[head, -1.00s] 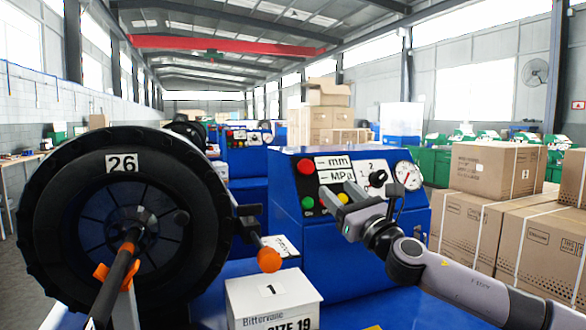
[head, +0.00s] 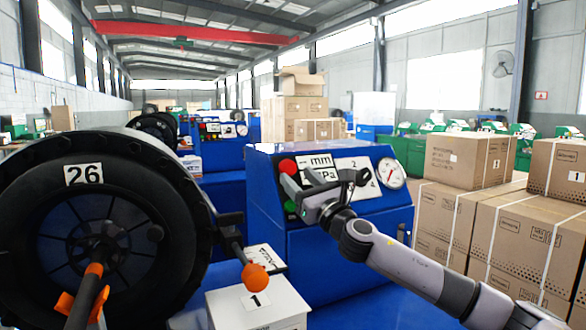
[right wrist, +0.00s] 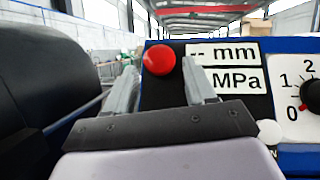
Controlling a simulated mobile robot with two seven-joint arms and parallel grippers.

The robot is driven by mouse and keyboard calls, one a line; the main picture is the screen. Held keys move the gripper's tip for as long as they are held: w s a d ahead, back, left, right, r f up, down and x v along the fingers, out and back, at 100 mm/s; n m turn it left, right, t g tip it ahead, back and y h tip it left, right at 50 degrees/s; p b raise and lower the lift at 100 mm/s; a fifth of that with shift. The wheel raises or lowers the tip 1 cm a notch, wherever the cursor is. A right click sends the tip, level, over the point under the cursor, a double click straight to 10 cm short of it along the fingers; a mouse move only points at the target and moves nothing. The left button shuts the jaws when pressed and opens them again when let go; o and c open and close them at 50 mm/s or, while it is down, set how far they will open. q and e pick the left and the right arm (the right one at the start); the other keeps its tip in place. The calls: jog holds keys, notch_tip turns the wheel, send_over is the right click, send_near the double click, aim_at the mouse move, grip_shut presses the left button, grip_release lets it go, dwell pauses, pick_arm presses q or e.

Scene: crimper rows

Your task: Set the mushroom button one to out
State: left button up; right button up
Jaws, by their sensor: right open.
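The red mushroom button (head: 288,167) sits at the upper left of the blue machine's control panel. In the right wrist view the red button (right wrist: 159,59) shows between and beyond the two fingertips. My right gripper (head: 302,183) is open and empty in front of the panel, with its fingers pointing toward the button. In the right wrist view the open fingers (right wrist: 163,80) are on either side of the button's picture; I cannot tell whether they reach around it. My left gripper is not in view.
The panel also has mm and MPa displays (right wrist: 222,54), a dial knob (right wrist: 312,94) and a gauge (head: 391,173). A large black reel (head: 70,215) stands at left, with an orange-ended handle (head: 255,277) above a white box (head: 257,308). Cartons (head: 470,160) stand at right.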

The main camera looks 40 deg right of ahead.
aim_at(291, 171)
jog(key=shift+p+x, duration=0.5)
jog(key=shift+x, duration=1)
grip_shut()
